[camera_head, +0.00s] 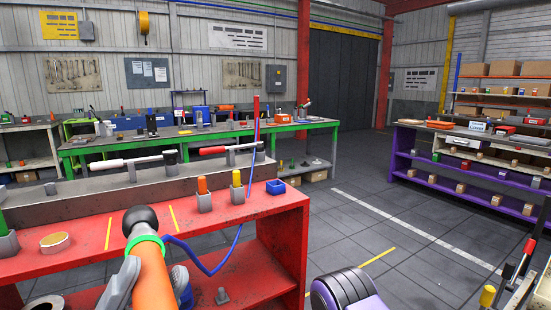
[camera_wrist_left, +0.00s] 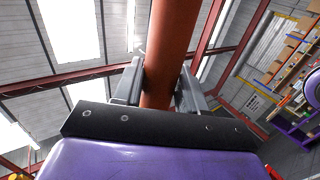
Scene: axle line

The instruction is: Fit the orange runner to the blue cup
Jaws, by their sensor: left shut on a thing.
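The orange runner (camera_head: 153,278) is a thick orange rod with a green ring and a black rounded end. It slants up over the red bench in the head view; the rod also crosses the left wrist view (camera_wrist_left: 172,45). My left gripper (camera_head: 150,284) is shut on it, with a grey finger on either side, also in the left wrist view (camera_wrist_left: 158,88). A small open blue container (camera_head: 276,187) stands at the red bench's back right corner, apart from the runner; I cannot tell if it is the blue cup. My right gripper is not in view.
The red bench (camera_head: 275,215) carries an orange peg (camera_head: 202,185) and a yellow peg (camera_head: 236,178) in grey holders, and a tape roll (camera_head: 54,241). Open floor (camera_head: 355,225) lies to the right, before a purple shelf (camera_head: 460,180).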

